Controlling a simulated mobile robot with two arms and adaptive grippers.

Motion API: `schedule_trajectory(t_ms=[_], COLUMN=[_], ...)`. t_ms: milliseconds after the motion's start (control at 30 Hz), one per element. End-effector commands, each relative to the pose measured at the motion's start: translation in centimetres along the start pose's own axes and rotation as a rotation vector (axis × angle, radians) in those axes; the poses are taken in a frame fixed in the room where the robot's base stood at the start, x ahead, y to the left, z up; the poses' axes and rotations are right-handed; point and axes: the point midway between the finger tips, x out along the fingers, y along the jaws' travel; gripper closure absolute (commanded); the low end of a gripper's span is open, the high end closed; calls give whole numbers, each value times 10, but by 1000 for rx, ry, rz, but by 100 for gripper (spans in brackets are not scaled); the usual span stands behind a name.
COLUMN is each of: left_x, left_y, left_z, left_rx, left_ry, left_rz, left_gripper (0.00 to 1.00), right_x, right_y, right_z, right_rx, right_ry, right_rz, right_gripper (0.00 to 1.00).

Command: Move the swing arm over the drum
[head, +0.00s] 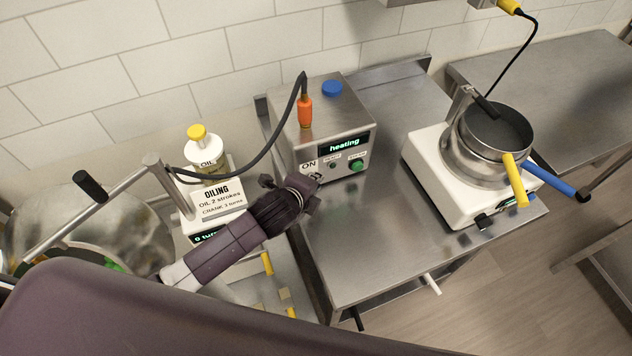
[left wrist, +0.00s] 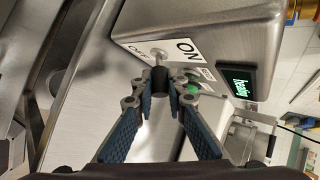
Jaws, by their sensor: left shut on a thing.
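The swing arm (head: 62,226) appears as a metal bar with a black grip (head: 90,186), running from an upright post at the left. In the head view it crosses in front of the shiny round drum (head: 45,212); whether it lies over the drum's opening I cannot tell. Green bits show inside the drum. My left gripper (head: 300,186) is at the front of the grey heating box (head: 318,112), away from the swing arm. In the left wrist view its fingertips (left wrist: 160,84) close around a small dark switch lever (left wrist: 160,78) beside the ON label. My right gripper is not in view.
A black hose (head: 262,150) runs from the orange plug (head: 305,110) to the post. An oil bottle (head: 205,160) stands behind the oiling sign (head: 217,198). A pot (head: 480,160) sits on a white hotplate (head: 430,170) at right. The steel table (head: 375,235) between is clear.

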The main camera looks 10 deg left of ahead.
Motion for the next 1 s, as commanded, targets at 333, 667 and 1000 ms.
schedule_trajectory(t_ms=[333,667,1000], left_x=[0,-10,-71], left_y=[-1,0,0], left_z=[1,0,0], left_rx=[0,1,2], left_ry=[-1,0,0], left_rz=[-2,-1,-3], left_gripper=[79,79,79], right_x=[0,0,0], right_y=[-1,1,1], right_z=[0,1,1], right_rx=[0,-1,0], right_ry=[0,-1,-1], right_rz=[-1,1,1], right_gripper=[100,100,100])
